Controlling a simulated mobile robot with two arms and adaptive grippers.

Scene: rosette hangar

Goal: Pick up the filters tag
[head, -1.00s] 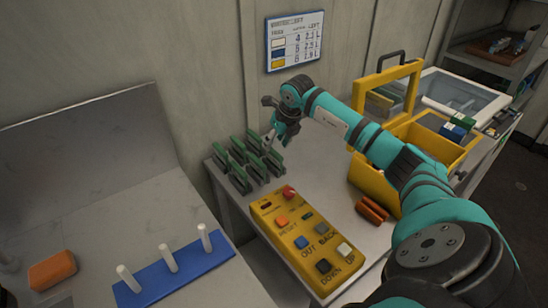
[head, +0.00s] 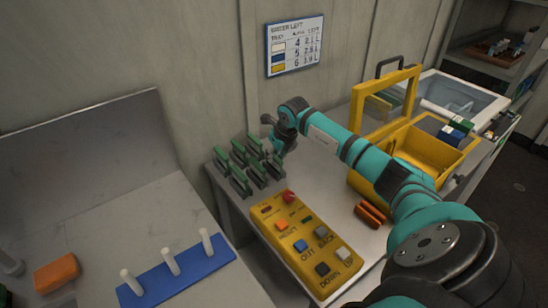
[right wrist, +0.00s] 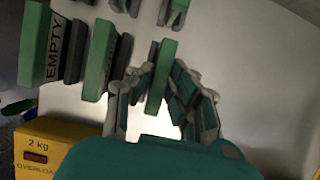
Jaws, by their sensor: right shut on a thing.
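Several green tags stand in small grey holders on the grey table, in a cluster left of my right gripper (head: 276,158) in the head view. My right gripper is shut on one green tag (right wrist: 159,84), which stands between its fingers in the right wrist view. No lettering shows on this tag's visible edge, so I cannot tell whether it is the filters tag. A neighbouring tag (right wrist: 47,50) reads EMPTY. Whether the held tag is still in its holder is hidden. My left gripper is not in view.
A yellow button panel (head: 304,246) lies in front of the tags. An open yellow case (head: 425,150) and orange-brown rolls (head: 370,214) are to the right. A blue board with white pegs (head: 188,275) and an orange block (head: 56,272) lie at left. A wall chart (head: 295,45) hangs behind.

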